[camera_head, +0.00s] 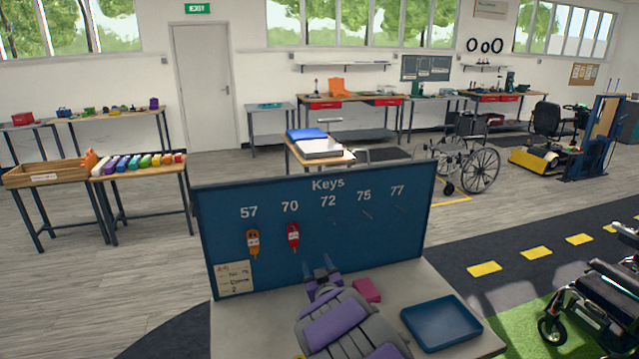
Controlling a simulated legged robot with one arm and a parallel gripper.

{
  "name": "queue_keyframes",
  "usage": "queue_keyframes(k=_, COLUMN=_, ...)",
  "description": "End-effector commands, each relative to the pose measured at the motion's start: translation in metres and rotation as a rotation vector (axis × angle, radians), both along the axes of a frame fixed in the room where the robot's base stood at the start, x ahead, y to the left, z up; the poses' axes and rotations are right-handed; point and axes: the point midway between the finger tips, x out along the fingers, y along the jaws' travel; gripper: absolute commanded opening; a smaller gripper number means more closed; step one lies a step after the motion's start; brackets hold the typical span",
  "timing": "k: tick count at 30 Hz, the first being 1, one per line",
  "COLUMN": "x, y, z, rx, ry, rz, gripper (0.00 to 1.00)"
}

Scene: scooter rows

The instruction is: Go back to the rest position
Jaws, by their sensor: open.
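My gripper (322,272) is open and shows at the bottom middle, in front of the blue key board (340,200). Its two fingers point toward the board, and I see nothing between them. My purple and grey arm hides part of the table below. An orange key tag (253,242) hangs under number 57 and a red key tag (293,236) hangs under 70. The hooks under 72, 75 and 77 show no tags.
The board stands on a pale table (400,287). A blue tray (441,322) and a pink block (367,290) lie on it, right of my arm. A wheelchair (465,160) stands beyond. Another wheelchair (600,300) is at right. Grey floor (130,270) is clear at left.

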Motion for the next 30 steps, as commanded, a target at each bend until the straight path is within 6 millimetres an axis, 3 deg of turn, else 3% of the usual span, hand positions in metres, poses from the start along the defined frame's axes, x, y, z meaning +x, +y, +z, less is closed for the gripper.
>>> queue_keyframes(k=3, x=-0.007, y=-0.039, z=0.017, rx=-0.032, ry=0.105, rz=-0.097, gripper=0.58)
queue_keyframes(k=8, x=-0.037, y=-0.096, z=0.026, rx=-0.058, ry=0.301, rz=-0.232, gripper=0.58)
queue_keyframes(k=14, x=-0.099, y=-0.146, z=0.033, rx=-0.061, ry=0.55, rz=-0.364, gripper=0.58)
queue_keyframes(k=21, x=-0.206, y=-0.177, z=0.036, rx=-0.034, ry=0.868, rz=-0.461, gripper=0.58)
queue_keyframes(k=26, x=-0.29, y=-0.181, z=0.037, rx=-0.016, ry=1.086, rz=-0.484, gripper=0.58)
queue_keyframes(k=30, x=-0.37, y=-0.177, z=0.039, rx=-0.007, ry=1.279, rz=-0.477, gripper=0.58)
